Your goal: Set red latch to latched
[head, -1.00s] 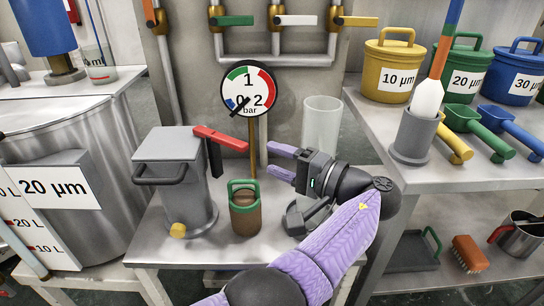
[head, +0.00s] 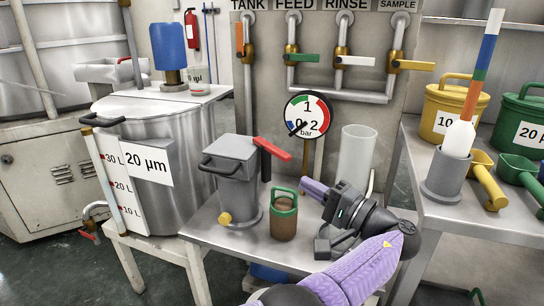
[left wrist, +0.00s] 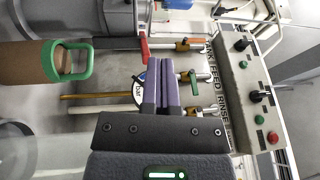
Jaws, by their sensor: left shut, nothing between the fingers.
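The red latch (head: 272,149) is a red bar at the top right of a grey lidded housing (head: 232,170). It sticks out to the right and slopes slightly down, above a dark upright bracket. A red end, likely the latch, shows beyond the fingertips in the left wrist view (left wrist: 143,48). My left gripper (head: 303,186) is to the right of the latch and lower in the head view, apart from it. Its purple fingers are together and empty, also in the left wrist view (left wrist: 158,64). My right gripper is not in view.
A brown cup with a green handle (head: 284,222) stands between the housing and my left gripper. A clear cylinder (head: 357,157) and a pressure gauge (head: 307,114) stand behind. Valve pipes (head: 340,97) line the wall. A side table (head: 430,199) with buckets and scoops is right.

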